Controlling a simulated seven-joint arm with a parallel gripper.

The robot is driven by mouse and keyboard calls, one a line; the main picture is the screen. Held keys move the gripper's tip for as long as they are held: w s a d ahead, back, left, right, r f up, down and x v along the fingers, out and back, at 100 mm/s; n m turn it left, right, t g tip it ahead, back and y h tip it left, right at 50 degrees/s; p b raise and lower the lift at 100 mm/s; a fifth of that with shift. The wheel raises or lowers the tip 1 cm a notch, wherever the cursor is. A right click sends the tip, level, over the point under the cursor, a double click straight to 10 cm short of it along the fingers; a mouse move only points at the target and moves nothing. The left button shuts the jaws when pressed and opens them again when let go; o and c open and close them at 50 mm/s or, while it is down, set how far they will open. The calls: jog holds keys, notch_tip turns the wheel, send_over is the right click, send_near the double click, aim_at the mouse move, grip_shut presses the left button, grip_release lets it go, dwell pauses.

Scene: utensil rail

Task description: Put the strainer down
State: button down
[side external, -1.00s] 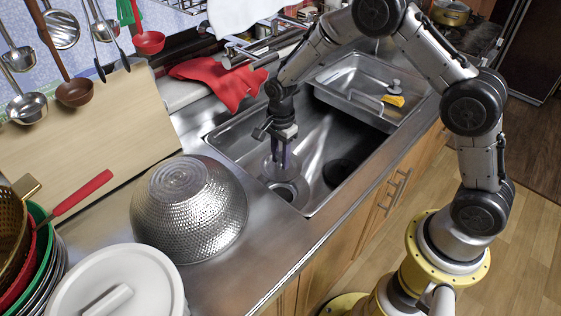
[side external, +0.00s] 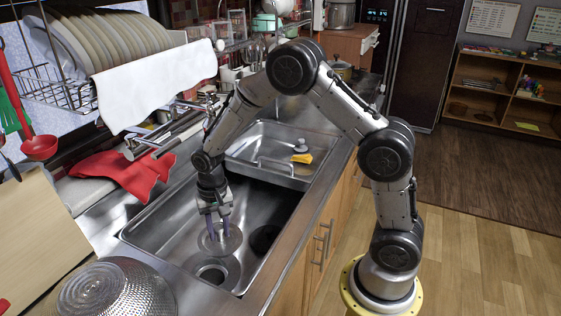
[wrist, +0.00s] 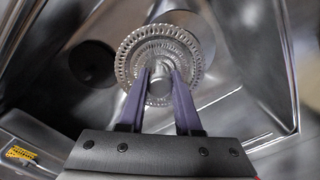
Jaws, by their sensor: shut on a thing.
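The strainer (wrist: 165,48) is a round metal disc with a perforated, ribbed rim and a central knob. My gripper (wrist: 159,80) points down with its purple fingers shut on that knob. In the side view my gripper (side external: 219,231) is low inside the large sink basin (side external: 168,232), with the strainer (side external: 233,245) under its fingertips. The round drain opening (side external: 213,272) lies just nearer the camera than the strainer. I cannot tell whether the strainer touches the basin floor.
A dark round spot (side external: 264,239) lies in the basin to the right, also seen in the wrist view (wrist: 92,62). A smaller raised basin with a yellow sponge (side external: 301,158) is behind. A red cloth (side external: 125,172) and the faucet (side external: 150,145) are left. A hammered bowl (side external: 117,291) stands in front.

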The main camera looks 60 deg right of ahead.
jog(key=n, duration=0.3)
jog(key=s+n, duration=0.1)
jog(key=n, duration=0.1)
jog(key=shift+s+d+f+n, duration=0.1)
jog(key=shift+s+n, duration=0.1)
jog(key=shift+n, duration=0.2)
jog(key=n, duration=0.2)
jog(key=shift+n, duration=0.3)
jog(key=s+d+r+m, duration=0.1)
jog(key=d+r+m, duration=0.4)
jog(key=d, duration=0.3)
jog(key=s+d+r+m, duration=0.2)
jog(key=d+r+m, duration=0.25)
jog(key=d, duration=0.35)
jog(key=w+d+m, duration=0.2)
jog(key=d+m, duration=0.8)
jog(key=w+d+m, duration=0.2)
jog(key=d+m, duration=0.8)
jog(key=m, duration=0.1)
jog(key=s+d+f+m, duration=0.1)
jog(key=s+d+m, duration=0.3)
jog(key=d+m, duration=0.1)
jog(key=shift+m, duration=0.25)
jog(key=f, duration=1)
jog(key=shift+w+a, duration=0.1)
jog(key=shift+a, duration=0.1)
jog(key=shift+f, duration=0.1)
